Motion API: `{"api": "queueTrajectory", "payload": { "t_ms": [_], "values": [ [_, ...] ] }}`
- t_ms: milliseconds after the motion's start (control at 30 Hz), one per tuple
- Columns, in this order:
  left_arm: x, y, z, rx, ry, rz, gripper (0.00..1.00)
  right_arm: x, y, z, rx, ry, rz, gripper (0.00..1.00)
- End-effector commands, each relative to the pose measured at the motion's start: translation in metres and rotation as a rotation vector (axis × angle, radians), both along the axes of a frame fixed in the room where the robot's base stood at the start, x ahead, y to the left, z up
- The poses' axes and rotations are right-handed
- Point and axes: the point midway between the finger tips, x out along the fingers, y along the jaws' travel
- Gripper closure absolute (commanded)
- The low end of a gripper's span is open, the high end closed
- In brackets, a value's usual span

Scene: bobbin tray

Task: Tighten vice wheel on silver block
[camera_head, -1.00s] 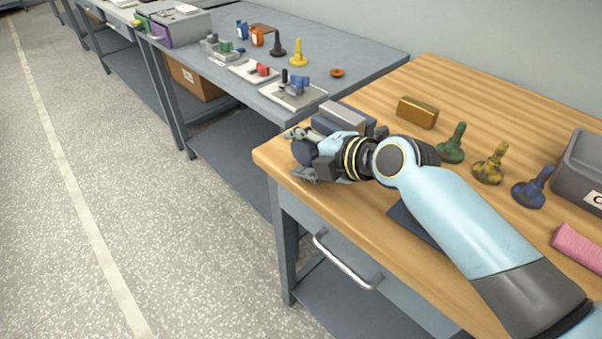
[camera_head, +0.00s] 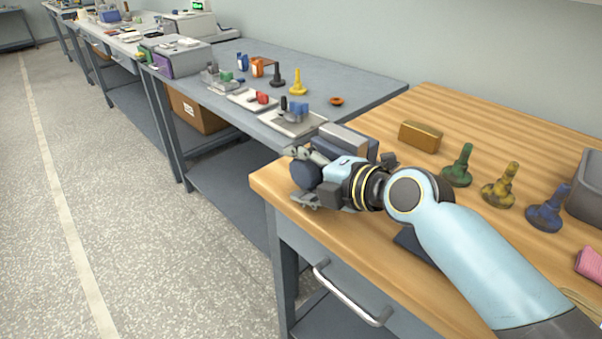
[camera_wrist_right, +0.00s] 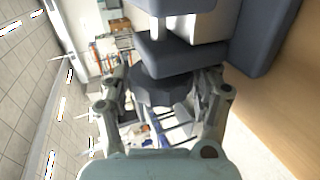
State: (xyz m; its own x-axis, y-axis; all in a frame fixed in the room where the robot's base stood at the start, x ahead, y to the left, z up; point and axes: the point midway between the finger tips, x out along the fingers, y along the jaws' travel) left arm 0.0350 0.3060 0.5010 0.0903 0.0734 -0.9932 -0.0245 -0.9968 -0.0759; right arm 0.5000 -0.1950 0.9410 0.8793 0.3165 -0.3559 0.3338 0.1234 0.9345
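The vice stands at the near left corner of the wooden bench, with its dark blue-grey jaw (camera_wrist_right: 188,57) in the right wrist view. The silver block (camera_head: 343,139) sits between the vice jaws and also shows in the right wrist view (camera_wrist_right: 180,28). The dark round vice wheel (camera_head: 304,174) faces the bench's left edge. My right gripper (camera_head: 303,178) has one finger on each side of the wheel, also in the right wrist view (camera_wrist_right: 163,92). Whether the fingers press on the rim is unclear. My left gripper is not in view.
A brass block (camera_head: 420,137) lies behind my right arm. Green (camera_head: 459,168), yellow (camera_head: 500,187) and blue (camera_head: 549,211) bobbin-like pegs stand right of it, near a grey bin (camera_head: 590,188) and pink item (camera_head: 591,263). A grey bench (camera_head: 350,85) stands beyond.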

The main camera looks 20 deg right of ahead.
Motion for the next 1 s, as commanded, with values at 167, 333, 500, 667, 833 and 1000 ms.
{"api": "queueTrajectory", "payload": {
  "t_ms": [167,333,500,667,833,1000],
  "values": [
    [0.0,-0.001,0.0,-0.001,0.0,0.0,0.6,0.0,0.0,-0.001,0.001,0.002,0.001,0.22],
    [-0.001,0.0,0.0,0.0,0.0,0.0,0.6,-0.001,0.0,-0.001,0.001,0.004,0.001,0.22],
    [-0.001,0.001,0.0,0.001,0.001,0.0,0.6,-0.012,-0.004,0.003,-0.001,0.004,0.001,0.22],
    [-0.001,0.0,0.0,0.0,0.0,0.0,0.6,-0.042,-0.015,0.014,-0.003,0.005,0.003,0.22],
    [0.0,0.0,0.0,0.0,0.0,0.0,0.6,-0.075,-0.027,0.028,-0.005,0.005,0.003,0.22],
    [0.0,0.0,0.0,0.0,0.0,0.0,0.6,-0.098,-0.035,0.037,-0.004,0.005,0.002,0.22]
  ]
}}
